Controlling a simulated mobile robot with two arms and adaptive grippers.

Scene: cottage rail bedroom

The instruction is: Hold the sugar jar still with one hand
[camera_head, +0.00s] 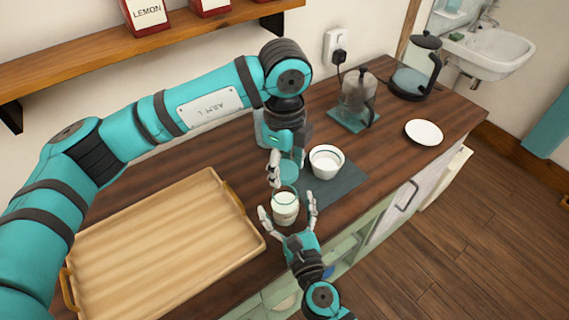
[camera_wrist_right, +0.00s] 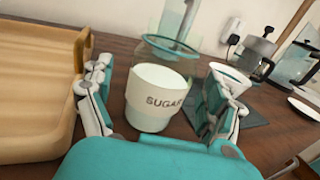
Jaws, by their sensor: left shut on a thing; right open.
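In the right wrist view the jar (camera_wrist_right: 152,98) shows the word SUGAR. My right gripper (camera_head: 288,204) is open with one finger on either side of the jar; whether the fingers touch it is unclear. My left gripper (camera_head: 275,168) is just behind the jar, shut on a clear, teal-tinted glass piece (camera_head: 291,168). Its exact shape is partly hidden by the fingers.
A wooden tray (camera_head: 150,240) lies left of the jar. A white bowl (camera_head: 326,162) stands on a dark mat (camera_head: 345,188) to the right. Farther back are a glass press (camera_head: 357,100), a kettle (camera_head: 415,78) and a white plate (camera_head: 424,132). Bare counter lies between mat and plate.

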